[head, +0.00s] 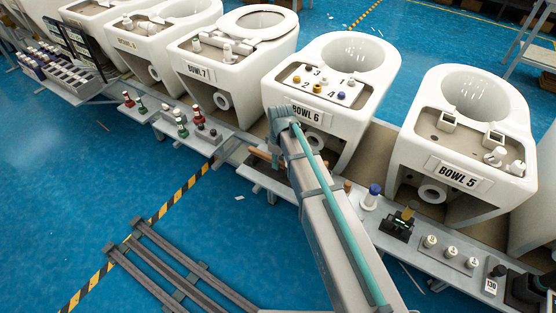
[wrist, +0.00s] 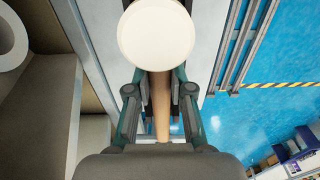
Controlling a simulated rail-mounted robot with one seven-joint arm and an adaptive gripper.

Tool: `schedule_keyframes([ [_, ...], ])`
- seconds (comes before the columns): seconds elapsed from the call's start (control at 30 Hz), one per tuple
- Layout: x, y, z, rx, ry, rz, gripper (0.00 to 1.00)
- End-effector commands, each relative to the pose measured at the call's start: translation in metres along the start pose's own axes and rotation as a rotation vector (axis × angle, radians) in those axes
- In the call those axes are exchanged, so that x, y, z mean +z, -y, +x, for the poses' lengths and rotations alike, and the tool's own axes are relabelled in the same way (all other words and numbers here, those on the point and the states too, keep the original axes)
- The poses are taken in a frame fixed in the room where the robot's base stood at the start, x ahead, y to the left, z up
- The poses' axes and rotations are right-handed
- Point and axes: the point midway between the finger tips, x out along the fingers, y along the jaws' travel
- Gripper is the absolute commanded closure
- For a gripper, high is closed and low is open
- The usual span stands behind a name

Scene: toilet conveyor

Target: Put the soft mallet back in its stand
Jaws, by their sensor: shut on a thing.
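The soft mallet shows in the wrist view with a round cream head (wrist: 157,38) and a tan wooden handle. My gripper (wrist: 160,92) is shut on the handle just below the head, with one finger on each side. In the head view my arm reaches over the bench in front of bowl 6 and hides most of the gripper. A brown stick-like piece (head: 262,155), probably the mallet's handle, shows left of my arm. I cannot make out the mallet's stand in either view; it may be hidden behind my arm.
A narrow grey bench (head: 190,140) runs along the row of white toilet bowls. Right of my arm stand a blue-capped bottle (head: 371,196), a dark green device (head: 398,224) and several white knobs. Left are red and green bottles. Dark rails (head: 170,262) lie on the blue floor.

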Motion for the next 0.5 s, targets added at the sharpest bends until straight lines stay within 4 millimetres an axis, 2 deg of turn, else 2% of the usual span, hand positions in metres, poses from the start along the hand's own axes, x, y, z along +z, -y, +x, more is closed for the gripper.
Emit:
schedule_keyframes([
  [0.5, 0.0, 0.0, 0.013, 0.001, -0.001, 0.0, 1.0],
])
